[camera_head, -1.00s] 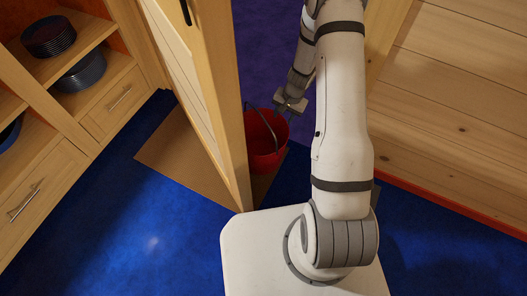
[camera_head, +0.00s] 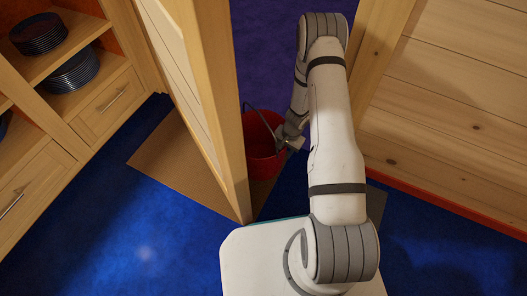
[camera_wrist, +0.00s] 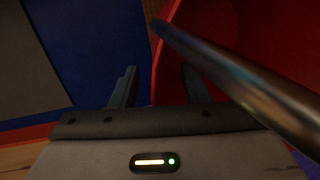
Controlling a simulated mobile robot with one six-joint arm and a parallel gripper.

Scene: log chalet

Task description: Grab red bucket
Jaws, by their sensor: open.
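The red bucket (camera_head: 261,166) stands on the floor in the doorway, just beyond the door's edge. Its dark handle (camera_head: 257,117) is raised and slants across the wrist view (camera_wrist: 240,80), close to the camera. My gripper (camera_head: 288,143) is at the bucket's right side, level with the rim. In the wrist view my gripper (camera_wrist: 159,70) is open. The left finger is over the blue floor outside the bucket, and the right finger is over the red inside (camera_wrist: 222,28). The bucket's wall edge appears between them; whether a finger touches it I cannot tell.
The open wooden door (camera_head: 205,95) stands close left of the bucket. A wood-panelled wall (camera_head: 450,120) is to the right of my arm. Shelves with dark plates (camera_head: 38,33) and bowls stand at the left. A brown mat (camera_head: 170,165) lies under the door.

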